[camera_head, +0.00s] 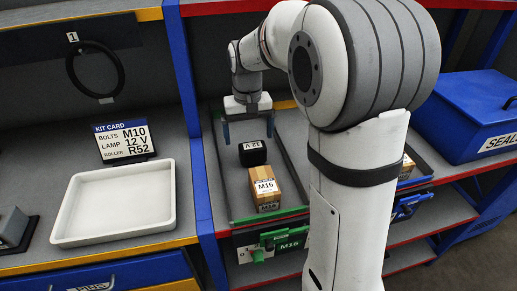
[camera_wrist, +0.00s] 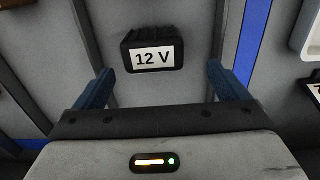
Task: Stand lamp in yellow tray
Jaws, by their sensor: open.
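A black lamp box (camera_head: 253,153) with a white 12 V label lies in the green-fronted lane, behind a brown M16 carton. The lamp box also shows upright in the wrist view (camera_wrist: 154,48), just beyond the fingertips. My gripper (camera_head: 248,138) is open and empty, fingers pointing down, just behind the lamp box in the head view. In the wrist view its two blue fingers (camera_wrist: 158,78) are spread to either side, apart from the box. A white tray (camera_head: 67,210) sits on the yellow-edged shelf at left. I see no tray that is yellow itself.
The M16 carton (camera_head: 265,189) stands close in front of the lamp box. A blue upright (camera_head: 190,110) divides the bays. A kit card (camera_head: 124,141) reading M10, 12 V, R52 stands behind the empty white tray. A blue SEALS box (camera_head: 465,110) sits at right.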

